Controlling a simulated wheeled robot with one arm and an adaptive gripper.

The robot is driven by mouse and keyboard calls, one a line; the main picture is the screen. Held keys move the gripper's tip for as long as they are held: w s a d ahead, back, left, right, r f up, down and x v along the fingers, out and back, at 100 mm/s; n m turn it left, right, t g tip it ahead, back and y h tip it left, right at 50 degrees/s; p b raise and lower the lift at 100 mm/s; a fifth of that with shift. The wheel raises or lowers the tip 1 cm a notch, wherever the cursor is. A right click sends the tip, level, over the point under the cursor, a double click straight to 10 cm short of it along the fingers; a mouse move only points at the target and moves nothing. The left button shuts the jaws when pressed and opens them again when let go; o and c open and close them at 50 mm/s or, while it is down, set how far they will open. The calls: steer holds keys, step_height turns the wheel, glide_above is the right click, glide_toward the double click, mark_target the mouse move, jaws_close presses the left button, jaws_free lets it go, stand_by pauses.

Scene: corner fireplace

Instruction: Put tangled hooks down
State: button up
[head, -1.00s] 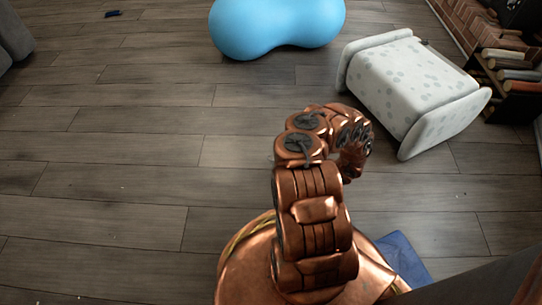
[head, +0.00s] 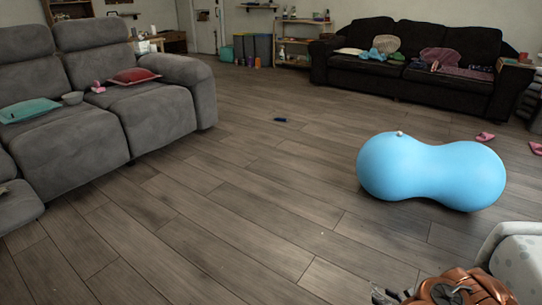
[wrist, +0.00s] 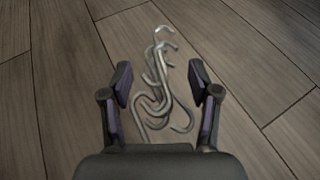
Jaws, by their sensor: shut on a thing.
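The tangled hooks (wrist: 158,85) are a bunch of bent grey metal pieces, seen in the wrist view between the two dark fingers of my gripper (wrist: 160,78). The gripper is shut on them. Some hook ends stick out beyond the fingertips, over the wooden floor. How far the bunch is above the floor cannot be told. In the head view only part of my copper arm shows at the bottom right, and the hooks cannot be made out clearly there.
A blue peanut-shaped ball (head: 430,172) lies on the floor at right, near a white spotted piece (head: 518,262). A grey sofa (head: 95,95) stands at left and a black sofa (head: 425,65) at the back. A small dark blue item (head: 280,120) lies mid-floor. The floor (head: 230,210) is otherwise mostly clear.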

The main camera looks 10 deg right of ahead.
steer(key=w+a+r, duration=0.4)
steer(key=w+r, duration=1.2)
steer(key=r, duration=0.2)
steer(key=w+a+r+p, duration=0.1)
steer(key=w+a+r, duration=0.2)
steer(key=a+r, duration=0.35)
steer(key=w+a+r+p, duration=0.1)
steer(key=w+a+r, duration=0.2)
steer(key=r, duration=0.7)
steer(key=s+a+r+p, duration=0.1)
steer(key=s+a+r, duration=0.2)
steer(key=a+r, duration=0.3)
steer(key=s+a+r+m+h, duration=0.1)
steer(key=s+a+r, duration=0.25)
steer(key=r, duration=0.45)
steer(key=s+a+r+p, duration=0.1)
steer(key=s+a+r, duration=0.2)
steer(key=a+r, duration=0.35)
step_height(320, 180, up, 37)
steer(key=p, duration=3.7)
steer(key=shift+d, duration=0.2)
steer(key=shift+f, duration=0.1)
